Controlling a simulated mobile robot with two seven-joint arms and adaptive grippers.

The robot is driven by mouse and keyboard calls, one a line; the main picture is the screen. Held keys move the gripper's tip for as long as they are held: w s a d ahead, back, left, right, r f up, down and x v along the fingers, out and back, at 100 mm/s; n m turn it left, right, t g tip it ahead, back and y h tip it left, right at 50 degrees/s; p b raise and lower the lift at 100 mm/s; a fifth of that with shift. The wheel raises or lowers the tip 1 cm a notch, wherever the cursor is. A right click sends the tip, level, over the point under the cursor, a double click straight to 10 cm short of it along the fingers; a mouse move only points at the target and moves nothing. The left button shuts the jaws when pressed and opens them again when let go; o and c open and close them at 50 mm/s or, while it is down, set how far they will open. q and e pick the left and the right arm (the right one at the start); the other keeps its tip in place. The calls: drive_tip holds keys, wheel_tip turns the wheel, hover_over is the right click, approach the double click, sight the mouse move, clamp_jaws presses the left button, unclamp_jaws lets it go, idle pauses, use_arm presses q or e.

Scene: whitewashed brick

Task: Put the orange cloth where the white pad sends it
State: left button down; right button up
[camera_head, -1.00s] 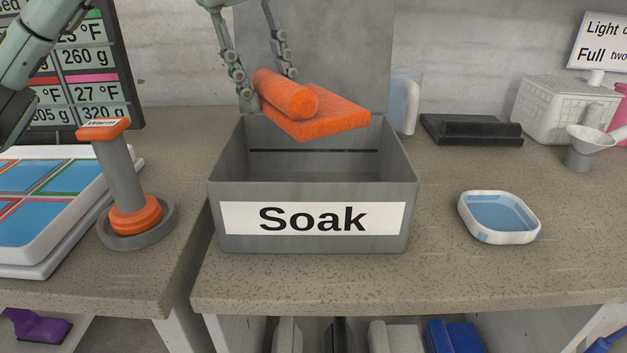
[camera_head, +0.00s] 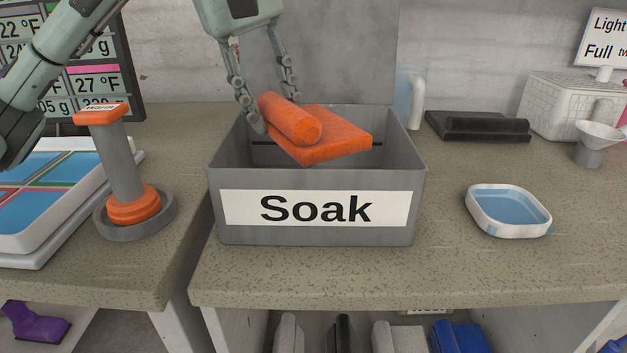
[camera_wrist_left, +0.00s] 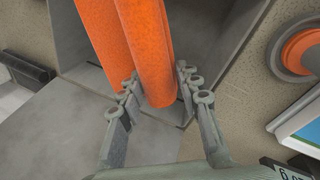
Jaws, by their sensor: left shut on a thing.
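The orange cloth (camera_head: 335,138), a flat slab with a rolled edge, hangs over the opening of the grey box labelled "Soak" (camera_head: 216,215). Its lower part overlaps the opening; I cannot tell whether it touches the box. My left gripper (camera_head: 276,112) is shut on the roll. In the left wrist view, the cloth (camera_wrist_left: 148,45) sits between the fingers of my left gripper (camera_wrist_left: 158,92). Which thing is the white pad is unclear; a white-framed board with blue panels (camera_head: 35,258) lies at the left. My right gripper is not in view.
A grey post with an orange top labelled "Warm" (camera_head: 122,165) stands left of the box. A white dish with a blue inside (camera_head: 507,234) stands at its right. Bare counter surrounds the dish.

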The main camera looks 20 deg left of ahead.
use_arm(q)
drive_tip(key=c, duration=1)
unclamp_jaws()
drive_tip(key=v, duration=1.2)
